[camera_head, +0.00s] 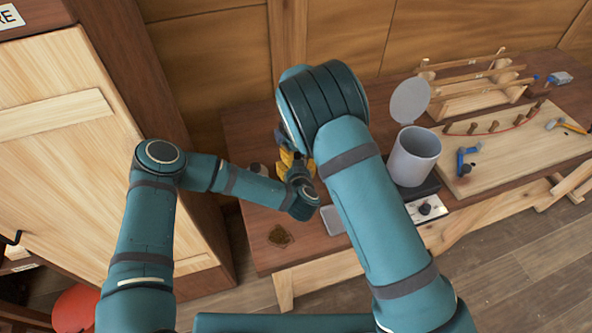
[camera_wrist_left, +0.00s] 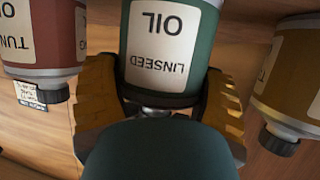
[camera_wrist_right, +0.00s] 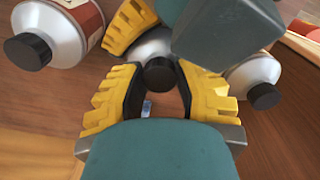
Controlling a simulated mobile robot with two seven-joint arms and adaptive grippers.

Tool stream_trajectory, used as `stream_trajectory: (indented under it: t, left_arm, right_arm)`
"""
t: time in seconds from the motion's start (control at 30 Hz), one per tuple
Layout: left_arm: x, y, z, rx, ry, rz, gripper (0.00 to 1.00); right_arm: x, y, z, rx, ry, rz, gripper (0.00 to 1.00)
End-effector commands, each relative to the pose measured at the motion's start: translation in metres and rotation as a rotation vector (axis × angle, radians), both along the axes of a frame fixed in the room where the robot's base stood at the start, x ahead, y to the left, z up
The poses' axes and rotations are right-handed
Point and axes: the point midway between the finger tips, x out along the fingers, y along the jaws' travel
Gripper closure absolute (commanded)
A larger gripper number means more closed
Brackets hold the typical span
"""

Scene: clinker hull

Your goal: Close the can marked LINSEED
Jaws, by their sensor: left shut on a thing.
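The green LINSEED OIL can (camera_wrist_left: 170,45) stands between the yellow-padded fingers of my left gripper (camera_wrist_left: 160,92), which is shut on it. In the right wrist view a black round cap (camera_wrist_right: 160,75) shows at the top of the middle can. My right gripper (camera_wrist_right: 158,88) is over it, its fingers apart on both sides with gaps to the cap. Whether the cap is seated tight cannot be told. In the head view my right gripper (camera_head: 288,158) shows as yellow pads by the wall; the arms hide the LINSEED can there.
A red-labelled can (camera_wrist_left: 45,35) and an ochre can (camera_wrist_left: 292,75) stand close on either side. On the bench are a grey pot (camera_head: 415,158) with raised lid (camera_head: 410,100), a knobbed control box (camera_head: 426,208), a pegged board (camera_head: 510,145) and a brown patch (camera_head: 280,236).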

Motion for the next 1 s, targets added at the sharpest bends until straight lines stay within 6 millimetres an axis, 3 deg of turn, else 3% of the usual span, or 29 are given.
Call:
stream_trajectory:
  t: [0.33, 0.8, 0.93, 0.97, 1.0]
  left_arm:
    - [-0.0033, 0.0004, -0.0059, 0.003, 0.014, -0.002, 1.0]
    - [-0.0035, 0.0004, -0.0063, 0.003, 0.015, -0.002, 1.0]
    - [-0.0035, 0.0004, -0.0064, 0.003, 0.015, -0.002, 1.0]
    - [-0.0035, 0.0004, -0.0064, 0.003, 0.015, -0.002, 1.0]
    - [-0.0036, 0.0005, -0.0064, 0.003, 0.015, -0.002, 1.0]
  right_arm:
    - [0.0002, -0.0001, -0.0003, 0.001, -0.001, -0.062, 1.0]
    - [0.0002, -0.0007, -0.0008, 0.007, -0.001, -0.821, 1.0]
    - [0.0003, -0.0008, -0.0008, 0.006, -0.001, -0.808, 1.0]
    - [0.0004, -0.0009, -0.0008, 0.006, -0.001, -0.808, 0.65]
    - [0.0003, -0.0009, -0.0008, 0.006, -0.001, -0.807, 0.51]
